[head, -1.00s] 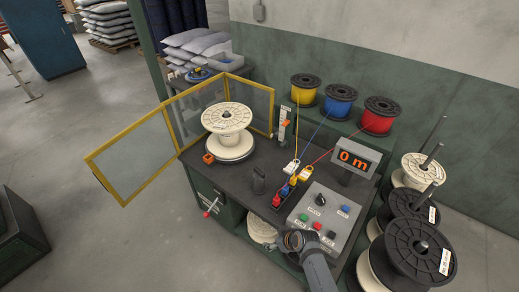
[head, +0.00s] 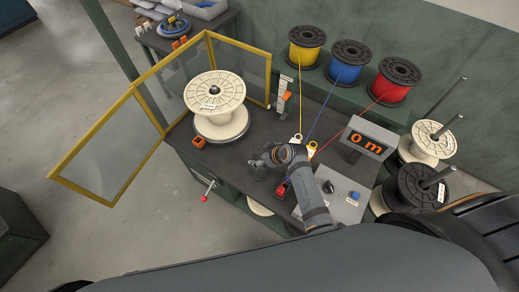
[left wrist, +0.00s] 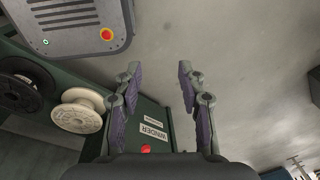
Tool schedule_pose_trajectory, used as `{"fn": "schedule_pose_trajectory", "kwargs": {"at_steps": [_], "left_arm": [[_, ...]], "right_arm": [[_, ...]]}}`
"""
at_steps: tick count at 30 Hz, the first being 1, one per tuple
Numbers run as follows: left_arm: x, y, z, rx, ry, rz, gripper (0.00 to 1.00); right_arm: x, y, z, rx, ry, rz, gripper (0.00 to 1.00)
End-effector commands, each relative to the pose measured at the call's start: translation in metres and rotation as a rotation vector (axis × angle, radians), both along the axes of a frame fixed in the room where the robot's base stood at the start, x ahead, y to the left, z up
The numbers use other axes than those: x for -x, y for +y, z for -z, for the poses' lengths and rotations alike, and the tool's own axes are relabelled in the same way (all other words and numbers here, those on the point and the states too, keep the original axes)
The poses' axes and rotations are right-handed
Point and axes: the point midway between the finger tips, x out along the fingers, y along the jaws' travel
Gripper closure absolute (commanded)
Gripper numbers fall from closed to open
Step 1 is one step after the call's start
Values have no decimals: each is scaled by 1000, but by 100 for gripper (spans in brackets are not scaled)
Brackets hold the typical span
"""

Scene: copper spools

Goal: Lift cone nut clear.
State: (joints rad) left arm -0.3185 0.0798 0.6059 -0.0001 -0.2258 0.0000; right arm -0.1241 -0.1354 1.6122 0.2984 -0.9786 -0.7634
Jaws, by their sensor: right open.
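The cone nut seems to be the small dark knob (head: 215,90) on top of the cream spool (head: 214,106). The spool stands upright on the round turntable (head: 222,136) at the left of the bench. My right gripper (head: 260,164) is open over the bench, right of and below the spool in the head view, apart from the knob. Its dark fingers are hard to make out there. My left gripper (left wrist: 158,84) is open and empty in the left wrist view, with nothing between its fingers.
A yellow-framed guard (head: 105,147) stands open around the spool's left and back. Yellow (head: 307,46), blue (head: 348,63) and red (head: 397,82) wire spools stand behind. A 0 m display (head: 365,142) and control panel (head: 340,203) are at right.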

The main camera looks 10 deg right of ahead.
Motion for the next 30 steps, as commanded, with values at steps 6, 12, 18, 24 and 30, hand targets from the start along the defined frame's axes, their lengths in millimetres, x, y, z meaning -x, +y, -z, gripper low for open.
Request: {"fn": "schedule_pose_trajectory", "kwargs": {"at_steps": [6, 12, 18, 24, 30], "left_arm": [[0, 0, 35, 0, -1, 0, 60], [-52, 0, 60, 0, -79, 3, 60], [-37, 0, 69, 0, -55, 2, 60], [-6, 0, 70, 0, -10, 1, 60], [-17, 0, 69, 0, -26, 1, 60]], "right_arm": [[-1, 0, 32, 0, -2, 1, 25], [-1, 0, 60, 1, -2, 1, 25], [-1, 0, 66, 0, -1, 2, 25], [-1, 0, 64, 0, -1, 2, 26], [-1, 0, 64, 1, -2, 1, 53]]}}
